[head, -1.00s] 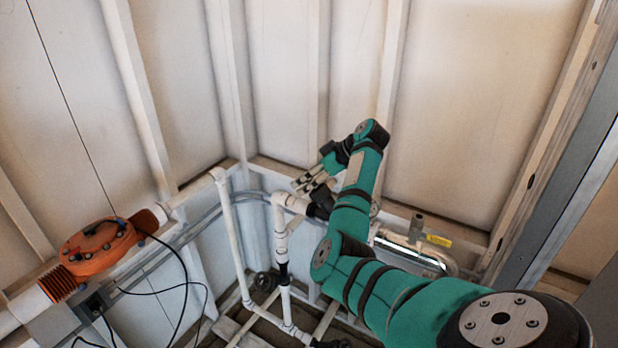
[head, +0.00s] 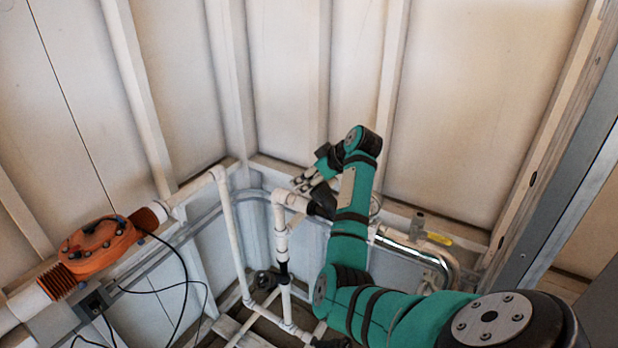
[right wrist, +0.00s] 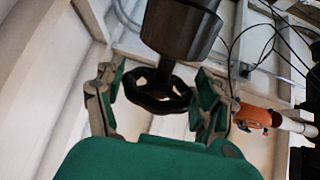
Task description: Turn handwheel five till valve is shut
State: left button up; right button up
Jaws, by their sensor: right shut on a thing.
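In the right wrist view a black handwheel (right wrist: 158,97) sits on a stem below a dark valve body (right wrist: 182,28). My right gripper (right wrist: 160,100) has one finger on each side of the wheel and is shut on its rim. In the head view my right gripper (head: 306,184) is small, at the pipe against the back wall, beside the dark valve body (head: 322,200). The handwheel itself is mostly hidden there by the gripper and arm. No number is readable on it. My left gripper is not in view.
White pipes (head: 232,235) run down to the floor left of my arm, with another black handwheel (head: 263,281) low down. An orange reactor unit (head: 103,245) with black cables is at the left. A shiny metal pipe (head: 405,246) with a yellow-handled valve (head: 439,239) lies to the right.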

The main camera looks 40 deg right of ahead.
jog(key=m+h, duration=0.1)
jog(key=h, duration=0.2)
jog(key=m+h, duration=0.1)
jog(key=h, duration=0.2)
jog(key=shift+f+t, duration=0.1)
jog(key=shift+t, duration=0.2)
jog(key=m+h+b, duration=0.1)
jog(key=h, duration=0.2)
jog(key=shift+a+f+m+b, duration=0.1)
jog(key=shift+f+m+b, duration=0.05)
jog(key=shift+m+b, duration=0.2)
jog(key=m+g+h+b, duration=0.1)
jog(key=h+b, duration=0.1)
jog(key=b, duration=0.1)
jog(key=m+h+b, duration=0.1)
jog(key=h+b, duration=0.2)
jog(key=b, duration=0.1)
jog(key=shift+w+f+g, duration=0.1)
jog(key=shift+f+g, duration=0.3)
jog(key=m+g+h+b, duration=0.2)
jog(key=h+b, duration=0.1)
jog(key=b, duration=0.5)
jog(key=m+g+h+b, duration=0.2)
jog(key=g+h+b, duration=0.1)
jog(key=b, duration=0.4)
jog(key=shift+r+m+b, duration=0.15)
jog(key=shift+m+b, duration=0.2)
jog(key=shift+r+m+g+h+b, duration=0.3)
jog(key=shift+g+h+b, duration=0.25)
jog(key=shift+b, duration=0.3)
